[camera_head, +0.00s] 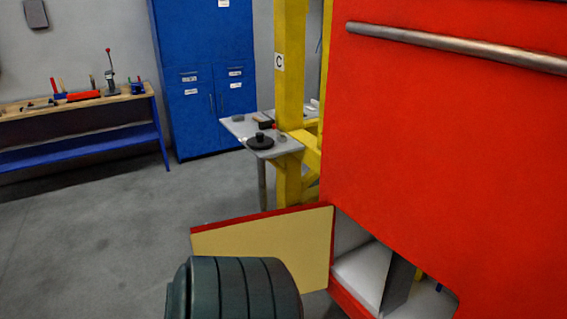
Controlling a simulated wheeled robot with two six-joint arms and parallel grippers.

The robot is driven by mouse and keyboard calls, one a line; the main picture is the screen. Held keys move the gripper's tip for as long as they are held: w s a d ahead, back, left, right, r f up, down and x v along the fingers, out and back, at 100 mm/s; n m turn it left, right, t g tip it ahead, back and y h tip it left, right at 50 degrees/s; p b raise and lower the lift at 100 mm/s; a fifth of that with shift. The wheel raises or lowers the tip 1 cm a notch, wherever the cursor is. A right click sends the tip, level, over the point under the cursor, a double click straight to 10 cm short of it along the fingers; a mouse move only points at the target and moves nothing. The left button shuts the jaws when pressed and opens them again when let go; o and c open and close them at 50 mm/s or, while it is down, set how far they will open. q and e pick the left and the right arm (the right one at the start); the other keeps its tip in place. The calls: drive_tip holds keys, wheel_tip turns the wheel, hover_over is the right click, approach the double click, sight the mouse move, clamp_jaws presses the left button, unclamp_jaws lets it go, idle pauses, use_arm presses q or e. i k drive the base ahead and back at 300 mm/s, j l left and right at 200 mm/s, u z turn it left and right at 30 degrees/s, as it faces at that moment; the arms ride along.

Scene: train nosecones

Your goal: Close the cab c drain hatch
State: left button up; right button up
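The drain hatch door (268,246) stands open at the lower left of the red cab shell (450,140). It swings out to the left from the opening's left edge, with its cream inner face showing and a red rim along the top. Its lower left part is hidden. The hatch opening (362,262) shows a pale interior with a grey divider. A yellow post (290,100) behind carries a sign with the letter C (279,62). Neither of my gripper's fingertips shows in the head view.
A metal handrail (450,47) runs across the upper cab shell. A small grey table (240,127) with a black round object (260,142) stands by the post. A blue cabinet (205,100) and workbench (80,105) stand behind. The floor at left is clear.

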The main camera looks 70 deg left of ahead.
sight(299, 236)
drive_tip(key=k+j, duration=0.15)
drive_tip(key=j, duration=0.25)
drive_tip(key=k+j+z, duration=0.1)
drive_tip(key=j, duration=0.25)
drive_tip(key=k+j, duration=0.15)
drive_tip(key=j, duration=0.2)
drive_tip(key=k+j+z, duration=0.1)
drive_tip(key=j, duration=0.3)
drive_tip(key=k+j, duration=0.2)
drive_tip(key=j, duration=0.15)
drive_tip(key=k+j, duration=0.15)
drive_tip(key=j, duration=0.2)
drive_tip(key=z, duration=0.05)
